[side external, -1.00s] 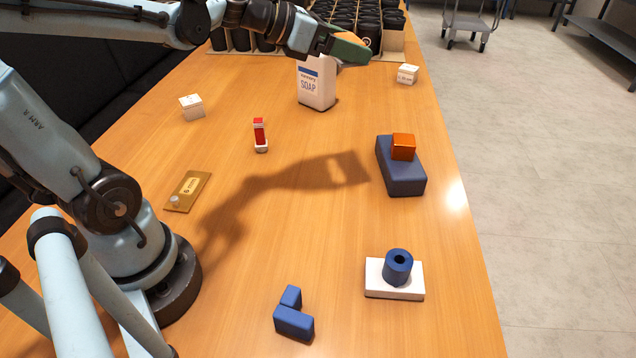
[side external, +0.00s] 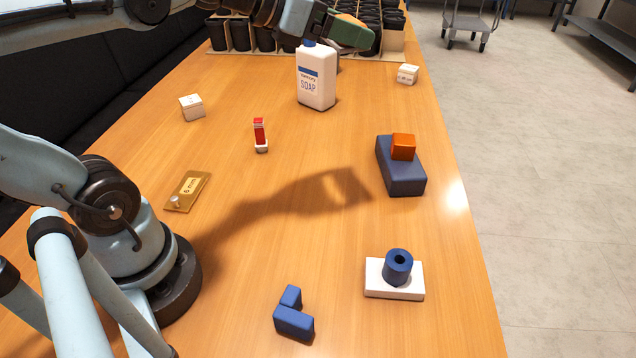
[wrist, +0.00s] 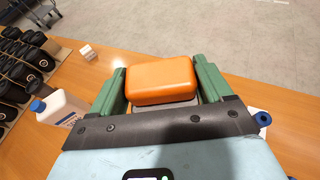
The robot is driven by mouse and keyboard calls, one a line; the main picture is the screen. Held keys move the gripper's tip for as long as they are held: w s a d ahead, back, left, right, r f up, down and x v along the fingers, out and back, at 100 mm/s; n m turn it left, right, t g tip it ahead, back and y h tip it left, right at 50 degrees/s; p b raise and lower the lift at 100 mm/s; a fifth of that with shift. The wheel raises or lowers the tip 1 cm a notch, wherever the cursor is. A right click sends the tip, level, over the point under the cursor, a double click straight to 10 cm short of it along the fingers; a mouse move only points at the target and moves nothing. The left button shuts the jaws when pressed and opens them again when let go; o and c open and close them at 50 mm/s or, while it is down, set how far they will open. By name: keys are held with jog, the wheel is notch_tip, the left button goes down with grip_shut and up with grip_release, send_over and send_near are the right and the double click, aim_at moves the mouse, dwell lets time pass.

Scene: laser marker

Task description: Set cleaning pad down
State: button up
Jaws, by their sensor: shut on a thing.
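My gripper (side external: 350,34) is high above the far part of the table, near the soap bottle in the side view. Its green fingers are shut on the cleaning pad (wrist: 162,80), a rounded orange block that fills the gap between them in the wrist view. Only a sliver of the pad's orange shows above the near finger in the side view (side external: 349,18). The pad is held clear of the table (side external: 290,215).
A white soap bottle (side external: 316,82) and a crate of black cups (side external: 240,52) stand at the far end. An orange cube (side external: 403,147) sits on a blue block (side external: 402,178). A blue ring (side external: 398,267) rests on a white block (side external: 378,285). The middle table is largely clear.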

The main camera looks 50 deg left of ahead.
jog(key=w+a+r+n+y, duration=0.1)
jog(key=w+a+r, duration=0.1)
jog(key=w+a, duration=0.45)
jog(key=n+y, duration=0.2)
jog(key=y, duration=0.1)
send_over(299, 100)
jog(key=s, duration=0.3)
notch_tip(299, 100, down, 4)
jog(key=shift+t, duration=0.3)
jog(key=f, duration=2.7)
jog(key=shift+s+f, duration=0.25)
jog(key=shift+f, duration=0.15)
jog(key=shift+f, duration=0.15)
jog(key=o, duration=1)
jog(key=shift+c, duration=0.2)
